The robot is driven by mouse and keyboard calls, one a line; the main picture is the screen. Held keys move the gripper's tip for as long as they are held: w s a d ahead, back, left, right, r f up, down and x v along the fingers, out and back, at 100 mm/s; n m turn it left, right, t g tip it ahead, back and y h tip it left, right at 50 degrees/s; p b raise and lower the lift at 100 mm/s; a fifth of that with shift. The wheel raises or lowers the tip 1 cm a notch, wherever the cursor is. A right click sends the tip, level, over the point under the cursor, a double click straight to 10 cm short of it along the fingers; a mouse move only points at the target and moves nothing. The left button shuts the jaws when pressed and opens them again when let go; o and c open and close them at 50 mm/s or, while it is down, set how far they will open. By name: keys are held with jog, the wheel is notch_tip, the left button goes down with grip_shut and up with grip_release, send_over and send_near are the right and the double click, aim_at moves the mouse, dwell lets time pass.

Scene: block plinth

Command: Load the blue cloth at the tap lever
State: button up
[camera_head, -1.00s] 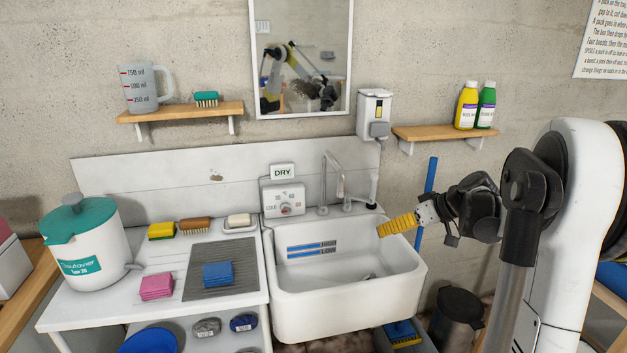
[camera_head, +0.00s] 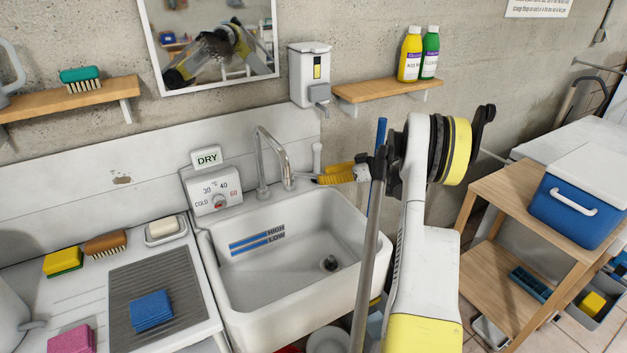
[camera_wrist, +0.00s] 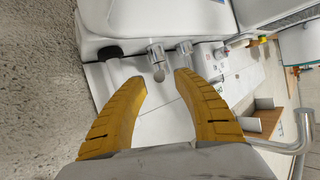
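The blue cloth (camera_head: 151,311) lies folded on the grey ribbed drainboard (camera_head: 184,282), left of the sink. The tap (camera_head: 266,165) rises behind the sink (camera_head: 338,225). An upright pale lever (camera_head: 317,158) stands right of its spout. My gripper (camera_head: 318,179) is beside the lever, its yellow fingers pointing left; I cannot tell whether they touch it. In the wrist view my gripper (camera_wrist: 160,78) has its curved fingers apart, with nothing held between them. A chrome fitting (camera_wrist: 157,62) shows just beyond the fingertips.
A yellow sponge (camera_head: 63,262), a brown brush (camera_head: 106,243), a soap dish (camera_head: 166,231) and a pink cloth (camera_head: 72,339) lie on the counter. A dispenser (camera_head: 311,75) and a shelf (camera_head: 388,89) with two bottles are above the tap. A blue cooler (camera_head: 580,205) stands at right.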

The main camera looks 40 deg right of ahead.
aim_at(315, 176)
jog(key=shift+b+x, duration=0.4)
jog(key=shift+x, duration=1.6)
grip_shut()
